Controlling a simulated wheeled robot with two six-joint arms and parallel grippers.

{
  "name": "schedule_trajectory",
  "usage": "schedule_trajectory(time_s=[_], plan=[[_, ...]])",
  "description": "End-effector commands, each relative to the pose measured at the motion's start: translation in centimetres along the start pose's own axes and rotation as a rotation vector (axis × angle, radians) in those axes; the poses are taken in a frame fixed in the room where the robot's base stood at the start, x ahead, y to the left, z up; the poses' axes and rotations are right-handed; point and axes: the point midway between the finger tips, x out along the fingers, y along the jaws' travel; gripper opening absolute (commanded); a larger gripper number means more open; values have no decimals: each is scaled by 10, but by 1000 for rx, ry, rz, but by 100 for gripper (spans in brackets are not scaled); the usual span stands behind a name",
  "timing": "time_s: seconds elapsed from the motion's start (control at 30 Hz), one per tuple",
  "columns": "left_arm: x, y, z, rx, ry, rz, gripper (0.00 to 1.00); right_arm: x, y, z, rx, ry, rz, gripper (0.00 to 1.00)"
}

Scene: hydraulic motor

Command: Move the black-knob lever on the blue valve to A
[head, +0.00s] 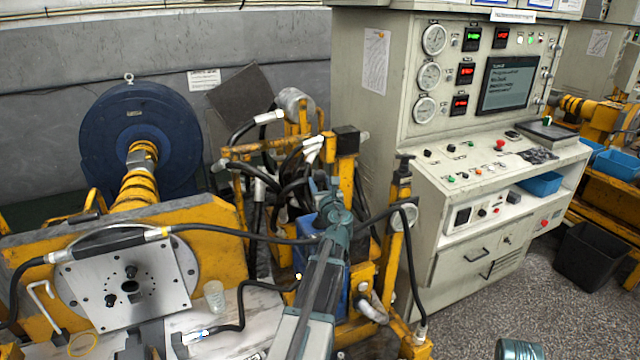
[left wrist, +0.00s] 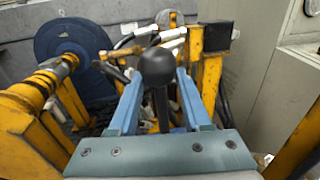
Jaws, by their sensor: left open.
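The black-knob lever shows in the left wrist view as a round black knob (left wrist: 157,66) on a dark upright stem. My left gripper (left wrist: 158,78) is open, with one blue-grey finger on each side of the knob and stem. Gaps show on both sides, so the fingers look apart from it. In the head view my left gripper (head: 335,207) is at the yellow hydraulic stand, and its arm hides much of the area. Part of the blue valve body (head: 307,226) shows beside the arm. The knob and any A mark cannot be made out there.
Black hoses (head: 290,190) and yellow posts (head: 398,225) crowd around the valve. A plate fixture (head: 128,280) stands at left, with a clear cup (head: 214,296) beside it. The control console (head: 450,190) is at right. Open floor lies at the lower right.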

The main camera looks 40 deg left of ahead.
Motion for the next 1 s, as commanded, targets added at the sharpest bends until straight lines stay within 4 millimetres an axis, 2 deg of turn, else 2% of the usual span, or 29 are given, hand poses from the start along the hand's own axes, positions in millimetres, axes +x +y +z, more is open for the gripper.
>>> schedule_trajectory(time_s=[0.1, 0.13, 0.3, 0.4, 1.0], plan=[[0, 0, 0, 0, 0, 0, 48, 0, 0, 0, 0, 0, 0, 50], [0, 0, 0, 0, 0, 0, 45, 0, 0, 0, 0, 0, 0, 50], [0, 0, 0, 0, 0, 1, 14, 0, 0, 0, 0, 0, 0, 50], [0, 0, 0, 0, 0, 1, 0, 0, 0, 0, 0, 0, 0, 50], [1, 0, 2, 5, -3, 2, 0, -2, 0, 0, 0, 0, 0, 50]])
